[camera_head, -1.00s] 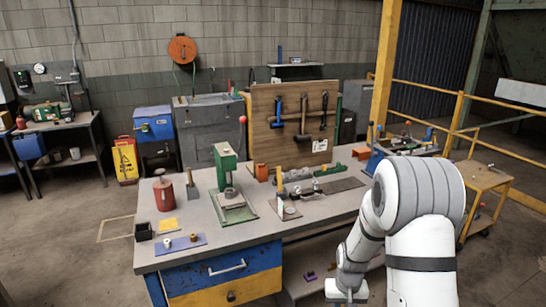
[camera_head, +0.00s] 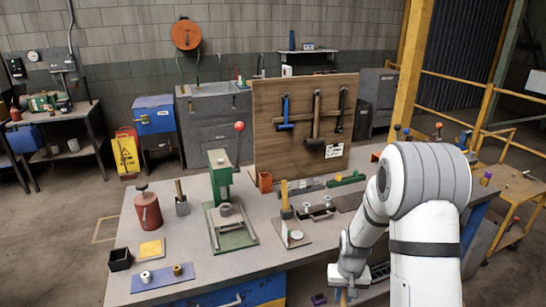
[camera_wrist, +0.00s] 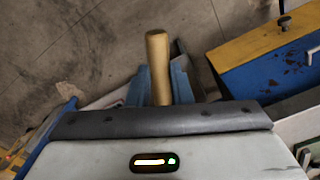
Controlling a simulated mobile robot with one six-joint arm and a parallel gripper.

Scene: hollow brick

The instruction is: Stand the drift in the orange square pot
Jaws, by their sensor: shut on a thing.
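The drift (camera_wrist: 157,62), a brass-coloured round rod, is between the blue fingers of my gripper (camera_wrist: 158,84) in the wrist view. My gripper is shut on it, and its far end sticks out past the fingers over the floor. In the head view my gripper (camera_head: 344,296) is low at the bottom edge, in front of the bench; the drift is hard to make out there. The orange square pot (camera_head: 265,182) stands on the bench, right of the green press and in front of the pegboard. The inside of the pot is not clear.
The bench (camera_head: 185,238) carries a green press (camera_head: 222,185), a red can (camera_head: 147,209), a grey pot with a stick (camera_head: 182,203), a black box (camera_head: 120,260) and a stand with a yellow upright (camera_head: 288,207). A hammer board (camera_head: 270,125) stands behind. The blue-and-yellow drawers (camera_wrist: 265,65) are close to my gripper.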

